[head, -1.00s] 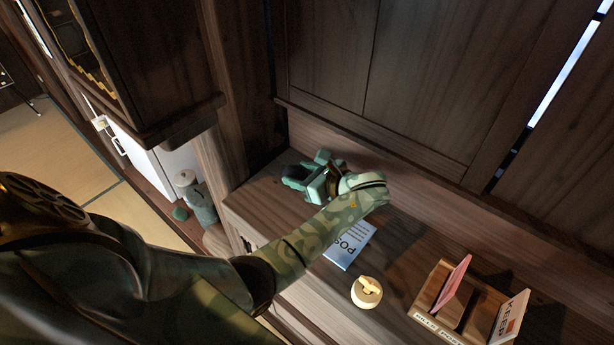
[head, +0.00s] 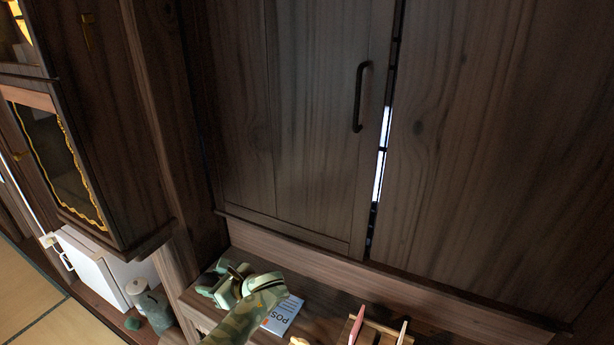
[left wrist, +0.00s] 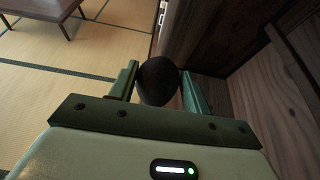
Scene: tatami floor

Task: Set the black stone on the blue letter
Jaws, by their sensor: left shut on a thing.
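My left gripper (head: 218,286) is over the left part of the wooden ledge, beyond and left of the blue letter. It is shut on the black stone (left wrist: 158,82), a dark rounded thing between the two green fingers in the left wrist view. In the head view I cannot clearly make out the stone. The pale blue letter (head: 284,314), marked "POS", lies flat on the ledge to the right of the gripper, partly hidden by my left forearm. My right gripper is not in view.
A wooden letter holder (head: 374,330) with a pink card stands at the lower right, cut off by the frame. A small cream round item (head: 299,341) shows at the bottom edge. Tall wooden panels (head: 310,130) rise behind the ledge. A grey canister (head: 152,308) stands lower left.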

